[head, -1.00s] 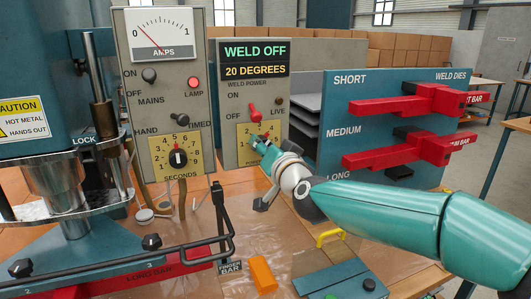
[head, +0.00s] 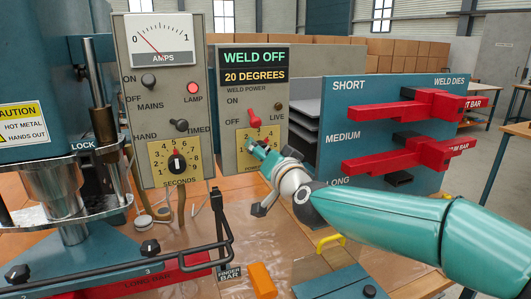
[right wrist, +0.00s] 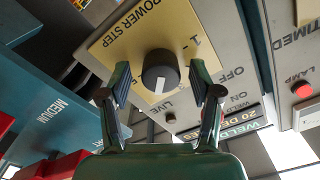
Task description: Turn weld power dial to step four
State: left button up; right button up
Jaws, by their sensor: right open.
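The weld power dial is a round black knob with a white pointer line. In the right wrist view the dial (right wrist: 158,68) sits on the yellow power step plate (right wrist: 125,50). The plate also shows in the head view (head: 274,134), where the dial is largely hidden by my right gripper (head: 258,149). In the right wrist view my right gripper (right wrist: 162,84) is open, with one finger on each side of the knob. I cannot tell whether either finger touches it. The number at the pointer is unclear. My left gripper is not in view.
The red weld power switch (head: 254,117) is just above the plate, and the display (head: 254,66) reads WELD OFF, 20 DEGREES. The seconds panel (head: 163,90) stands close at left. The weld dies rack (head: 347,112) with red bars stands right, behind my arm.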

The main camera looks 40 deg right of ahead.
jog(key=shift+s, duration=0.1)
jog(key=v, duration=1.2)
jog(key=shift+f, duration=0.1)
